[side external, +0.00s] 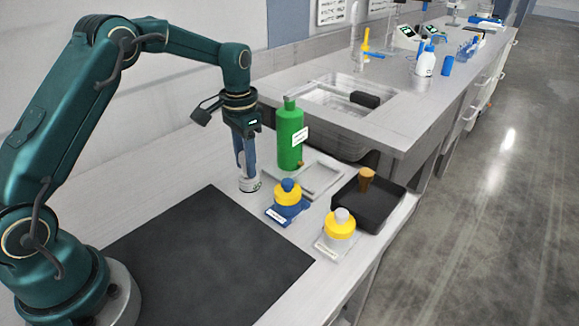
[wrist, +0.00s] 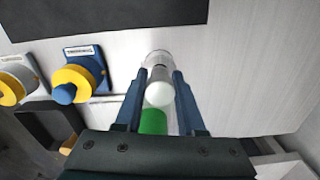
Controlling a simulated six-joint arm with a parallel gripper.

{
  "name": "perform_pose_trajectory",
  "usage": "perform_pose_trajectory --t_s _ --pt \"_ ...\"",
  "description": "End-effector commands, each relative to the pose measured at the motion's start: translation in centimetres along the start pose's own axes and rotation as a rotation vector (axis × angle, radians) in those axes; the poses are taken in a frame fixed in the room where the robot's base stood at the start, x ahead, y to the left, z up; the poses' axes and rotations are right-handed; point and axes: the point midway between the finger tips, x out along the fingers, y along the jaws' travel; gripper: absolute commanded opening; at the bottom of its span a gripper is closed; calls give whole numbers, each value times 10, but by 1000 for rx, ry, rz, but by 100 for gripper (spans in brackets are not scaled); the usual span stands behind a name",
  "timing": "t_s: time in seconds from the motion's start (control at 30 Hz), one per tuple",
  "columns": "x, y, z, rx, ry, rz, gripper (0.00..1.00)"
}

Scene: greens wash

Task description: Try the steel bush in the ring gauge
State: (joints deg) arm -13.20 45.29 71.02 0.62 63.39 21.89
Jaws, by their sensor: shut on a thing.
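My gripper (side external: 248,180) points down above the bench and is shut on a pale, partly clear cylinder (side external: 250,185) with a label. In the wrist view its fingers (wrist: 160,80) flank this cylinder (wrist: 157,60); a white round shape and a green patch show between them. To the right stand two yellow rings: one (side external: 287,198) on a blue plate with a blue knob, one (side external: 340,230) on a grey plate with a pale grey knob (side external: 342,215). Both also show at left in the wrist view. I cannot tell which thing is the steel bush or which ring is the gauge.
A tall green bottle (side external: 290,138) stands close behind my gripper. A shallow pale tray (side external: 325,195) lies beside it. A black tray (side external: 390,211) holds a brown stopper-like piece (side external: 366,179). The dark mat (side external: 205,265) is bare. A sink (side external: 345,90) lies behind.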

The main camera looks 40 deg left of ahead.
Motion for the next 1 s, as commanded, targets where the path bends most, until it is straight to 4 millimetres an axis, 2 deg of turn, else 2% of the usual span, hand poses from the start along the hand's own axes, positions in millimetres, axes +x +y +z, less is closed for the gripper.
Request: perform_pose_trajectory --t_s 1.0 --pt "10 0 1 0 -5 1 0"
